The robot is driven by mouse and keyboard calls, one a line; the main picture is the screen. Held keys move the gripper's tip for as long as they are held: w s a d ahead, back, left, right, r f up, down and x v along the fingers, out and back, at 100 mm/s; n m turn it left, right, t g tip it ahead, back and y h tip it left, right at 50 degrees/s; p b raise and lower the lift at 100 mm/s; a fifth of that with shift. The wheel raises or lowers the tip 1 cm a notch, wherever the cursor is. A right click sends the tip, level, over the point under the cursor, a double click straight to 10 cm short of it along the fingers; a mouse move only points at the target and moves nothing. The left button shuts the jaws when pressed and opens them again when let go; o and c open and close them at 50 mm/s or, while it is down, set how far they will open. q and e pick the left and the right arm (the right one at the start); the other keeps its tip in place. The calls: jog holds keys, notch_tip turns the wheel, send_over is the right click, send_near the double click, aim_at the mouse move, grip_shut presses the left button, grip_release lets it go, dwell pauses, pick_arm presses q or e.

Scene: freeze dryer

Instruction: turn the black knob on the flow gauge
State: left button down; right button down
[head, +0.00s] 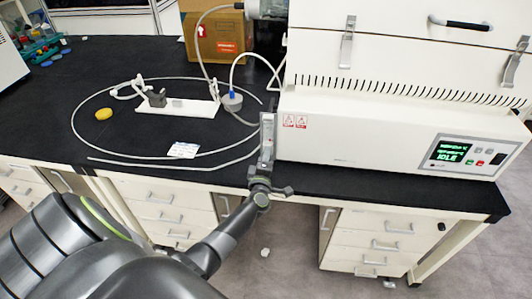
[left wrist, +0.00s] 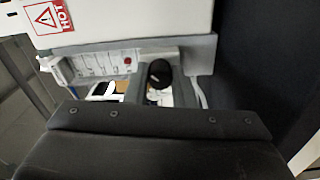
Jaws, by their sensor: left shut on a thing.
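The flow gauge (head: 267,135) is a narrow grey upright panel on the left end of the white freeze dryer, above the table's front edge. In the left wrist view the gauge panel (left wrist: 105,62) shows markings and a small red spot. The black knob (left wrist: 160,74) is a dark rounded shape right of the panel's middle. In the head view the knob is hidden by my gripper. My left gripper (head: 264,181) is at the gauge's lower end, shut on the black knob. My right gripper is not in view.
The white freeze dryer (head: 380,130) with a lit green display fills the right of the black table (head: 60,110). A cable loop, a white plate (head: 178,107), a yellow object (head: 104,114) and a cardboard box (head: 215,38) lie left of it. White drawers (head: 165,197) stand below.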

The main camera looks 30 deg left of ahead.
pick_arm(q)
jog(key=shift+m+p, duration=0.55)
jog(key=shift+m, duration=0.45)
jog(key=c, duration=1.2)
grip_release()
jog(key=shift+c, duration=0.2)
jog(key=shift+s+d+f, duration=0.1)
jog(key=shift+s+d, duration=0.05)
jog(key=shift+s, duration=0.15)
jog(key=b+v, duration=0.1)
jog(key=v, duration=1.5)
jog(key=shift+s+d, duration=0.2)
jog(key=shift+s, duration=0.15)
